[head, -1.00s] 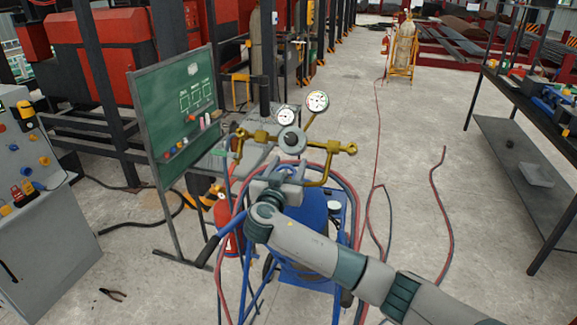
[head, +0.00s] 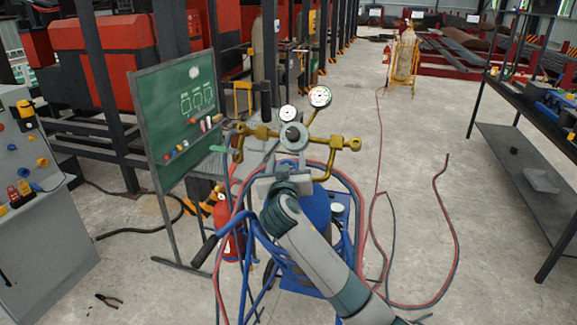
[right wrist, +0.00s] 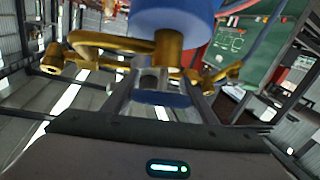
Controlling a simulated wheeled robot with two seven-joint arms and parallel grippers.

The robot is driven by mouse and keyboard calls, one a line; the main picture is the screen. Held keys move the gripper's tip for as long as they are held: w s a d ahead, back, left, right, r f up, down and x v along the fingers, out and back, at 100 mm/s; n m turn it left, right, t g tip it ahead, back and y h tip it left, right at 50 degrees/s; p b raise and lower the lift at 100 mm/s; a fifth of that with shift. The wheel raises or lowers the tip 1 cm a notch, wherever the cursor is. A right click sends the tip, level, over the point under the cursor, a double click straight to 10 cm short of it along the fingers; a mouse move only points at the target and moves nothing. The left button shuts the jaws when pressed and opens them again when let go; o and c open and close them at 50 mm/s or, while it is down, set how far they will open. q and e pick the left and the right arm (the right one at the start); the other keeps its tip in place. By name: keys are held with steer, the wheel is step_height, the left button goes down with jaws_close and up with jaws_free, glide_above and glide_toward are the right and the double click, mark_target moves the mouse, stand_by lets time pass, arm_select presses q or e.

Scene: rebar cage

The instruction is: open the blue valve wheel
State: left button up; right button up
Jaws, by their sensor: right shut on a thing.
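The blue valve wheel (right wrist: 160,98) shows in the right wrist view as a small blue disc between my right gripper's two fingers, in front of a silver stem. My right gripper (right wrist: 162,88) is shut on it. In the head view, my right gripper (head: 290,163) is at the top of the blue gas cylinder (head: 315,207), just below the brass regulator fittings (head: 326,143). The cylinder also shows large at the top of the right wrist view (right wrist: 172,14). My left gripper is not in view.
Two round gauges stand above the brass fittings, one a white dial (head: 320,96). Red and blue hoses (head: 372,215) loop around the cylinder. A green chalkboard (head: 180,100) and red extinguisher (head: 222,220) stand left. A dark shelf table (head: 525,165) is at right. Open floor lies between.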

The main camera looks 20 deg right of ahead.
steer(key=shift+a+r+n+y+p, duration=0.1)
steer(key=shift+a+n+y+p, duration=0.05)
steer(key=shift+n+y+p, duration=0.5)
steer(key=shift+a+n+y+p, duration=0.1)
steer(key=shift+n+y+p, duration=0.4)
steer(key=shift+n+y, duration=0.25)
steer(key=shift+w+a+f+n+y+p, duration=0.1)
steer(key=shift+a+n+y+p, duration=0.05)
steer(key=shift+n+y+p, duration=0.3)
steer(key=shift+a+f+n+y+p, duration=0.15)
steer(key=shift+n+y+p, duration=0.15)
steer(key=shift+n+y, duration=0.15)
steer(key=o, duration=1.1)
steer(key=shift+c, duration=0.2)
